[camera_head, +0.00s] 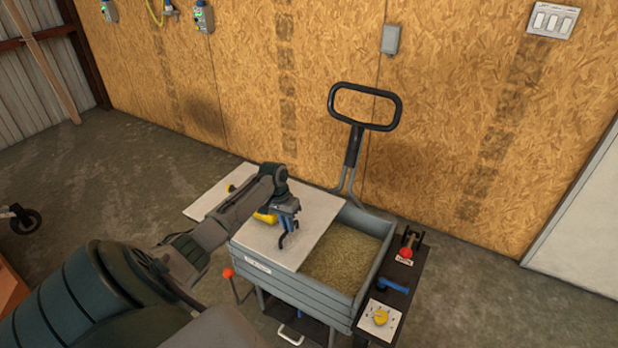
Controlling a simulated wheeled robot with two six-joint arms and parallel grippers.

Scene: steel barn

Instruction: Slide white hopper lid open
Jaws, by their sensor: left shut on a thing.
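The white hopper lid (316,218) lies flat on top of the grey hopper (315,291). It covers the left part of the hopper and sticks out past its left side. The right part is uncovered and shows yellowish grain (343,259) inside. My left gripper (284,236) is over the lid, shut on a yellow handle (265,217) on the lid's top. The arm and gripper partly hide the handle and the lid's middle. My right gripper is not in view.
A black looped push handle (365,88) rises behind the hopper. A side panel at the right carries a red knob (405,252), a blue lever (392,286) and a yellow dial (380,317). An orange-red knobbed lever (228,273) stands at the front left. A wooden wall (250,70) is behind.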

